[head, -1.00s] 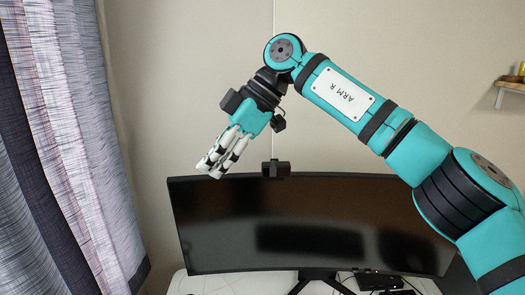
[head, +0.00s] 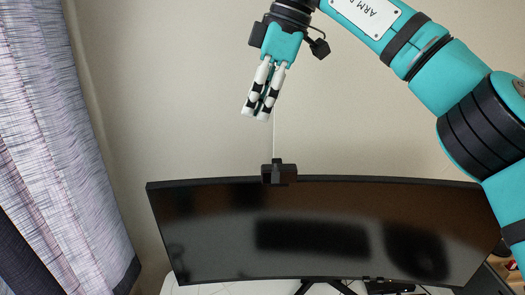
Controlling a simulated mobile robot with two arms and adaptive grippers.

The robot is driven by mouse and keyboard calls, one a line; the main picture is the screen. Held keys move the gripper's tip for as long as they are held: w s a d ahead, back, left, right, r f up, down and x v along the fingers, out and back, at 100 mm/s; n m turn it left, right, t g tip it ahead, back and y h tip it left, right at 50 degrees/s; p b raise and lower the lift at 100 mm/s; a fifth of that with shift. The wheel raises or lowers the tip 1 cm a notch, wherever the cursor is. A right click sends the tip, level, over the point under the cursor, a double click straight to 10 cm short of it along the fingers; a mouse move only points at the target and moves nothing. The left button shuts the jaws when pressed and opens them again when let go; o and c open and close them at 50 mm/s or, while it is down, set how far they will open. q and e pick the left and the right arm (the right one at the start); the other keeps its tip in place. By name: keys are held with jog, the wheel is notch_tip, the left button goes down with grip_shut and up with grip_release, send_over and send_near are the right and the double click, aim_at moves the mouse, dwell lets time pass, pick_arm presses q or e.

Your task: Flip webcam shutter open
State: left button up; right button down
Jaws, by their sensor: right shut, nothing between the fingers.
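The webcam (head: 287,174) is a small black block on the top edge of the monitor, a little left of its middle. A narrow upright piece shows on its front, but the shutter's position is too small to tell. My right gripper (head: 256,113) is shut and empty. Its white and black fingers point down, above the webcam and slightly to its left, with a clear gap between them. My left gripper is not in view.
The wide black monitor (head: 330,235) stands on a white desk (head: 225,288). A patterned curtain (head: 60,130) hangs at the left. The plain wall behind the webcam is bare. Small dark items lie under the monitor.

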aim_at(263, 168)
jog(key=p+x, duration=0.2)
jog(key=x, duration=0.8)
jog(key=d+p, duration=0.2)
jog(key=d, duration=0.2)
jog(key=shift+w+d, duration=0.15)
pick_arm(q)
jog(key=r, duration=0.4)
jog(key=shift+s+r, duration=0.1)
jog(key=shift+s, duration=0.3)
pick_arm(e)
jog(key=shift+a, duration=0.25)
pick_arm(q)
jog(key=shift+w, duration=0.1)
pick_arm(e)
jog(key=shift+w+d+f, duration=0.1)
